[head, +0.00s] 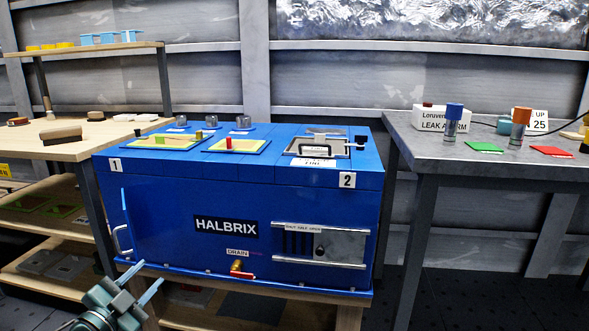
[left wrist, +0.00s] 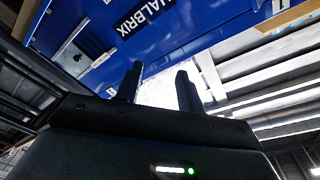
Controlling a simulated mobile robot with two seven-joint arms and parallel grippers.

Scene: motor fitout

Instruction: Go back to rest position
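My left gripper (head: 151,272) is low at the bottom left of the head view, in front of the lower left corner of the blue HALBRIX machine (head: 160,225). Its two fingers stand apart with nothing between them. The left wrist view shows the same open fingers (left wrist: 159,70), with the tilted blue machine (left wrist: 190,35) beyond them. My right gripper is in neither view.
A grey table (head: 465,160) on the right holds a LEAK ALARM box (head: 441,121) and two capped cylinders. Wooden shelving (head: 100,135) with small parts stands on the left. A red-handled drain valve (head: 240,273) sticks out of the machine's front.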

